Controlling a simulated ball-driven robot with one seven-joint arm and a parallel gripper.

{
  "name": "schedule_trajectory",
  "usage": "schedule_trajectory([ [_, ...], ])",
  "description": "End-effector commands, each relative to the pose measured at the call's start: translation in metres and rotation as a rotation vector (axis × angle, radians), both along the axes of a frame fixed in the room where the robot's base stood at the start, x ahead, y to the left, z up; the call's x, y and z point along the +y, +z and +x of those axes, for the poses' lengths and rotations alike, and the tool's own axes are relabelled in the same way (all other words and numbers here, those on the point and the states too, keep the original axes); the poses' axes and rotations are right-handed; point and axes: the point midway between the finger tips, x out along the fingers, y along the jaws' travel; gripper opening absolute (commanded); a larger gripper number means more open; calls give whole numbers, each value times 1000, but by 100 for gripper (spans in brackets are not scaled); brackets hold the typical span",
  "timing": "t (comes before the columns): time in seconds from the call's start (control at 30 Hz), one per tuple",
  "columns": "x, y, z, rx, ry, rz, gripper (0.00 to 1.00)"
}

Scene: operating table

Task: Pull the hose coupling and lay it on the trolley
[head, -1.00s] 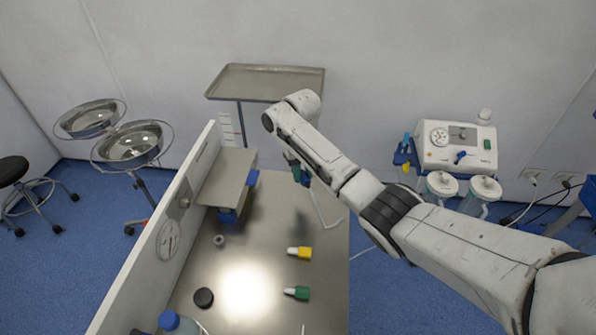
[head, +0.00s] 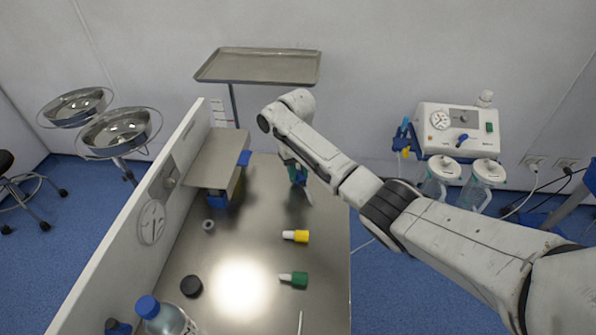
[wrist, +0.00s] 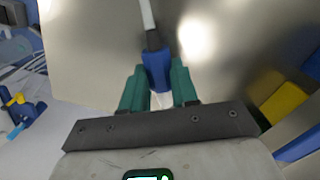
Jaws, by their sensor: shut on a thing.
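My gripper (head: 297,172) is over the far right part of the steel top (head: 265,210) in the head view, mostly behind my arm. In the wrist view my gripper (wrist: 158,75) has its green fingers shut on the blue hose coupling (wrist: 157,62). A dark sleeve and a pale hose (wrist: 147,14) run away from the coupling's far end. In the head view the coupling is too small to make out clearly. I cannot tell whether it touches the steel top, which shows close behind it in the wrist view.
A grey shelf (head: 217,158) stands left of my gripper, along a white panel (head: 130,235). A tray stand (head: 258,66) stands behind. The middle is clear.

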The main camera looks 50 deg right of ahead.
Motion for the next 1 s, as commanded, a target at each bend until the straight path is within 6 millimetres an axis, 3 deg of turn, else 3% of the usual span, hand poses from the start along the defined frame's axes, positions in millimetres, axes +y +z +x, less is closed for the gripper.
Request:
schedule_trajectory([
  [0.13, 0, 1, 0, -1, 0, 0, 0],
  [0.17, 0, 1, 0, -1, 0, 0, 32],
  [0.43, 0, 1, 0, 0, 0, 0, 57],
  [0.77, 0, 4, 1, -1, 1, 0, 59],
  [1.0, 0, 40, 3, -4, 1, 0, 59],
])
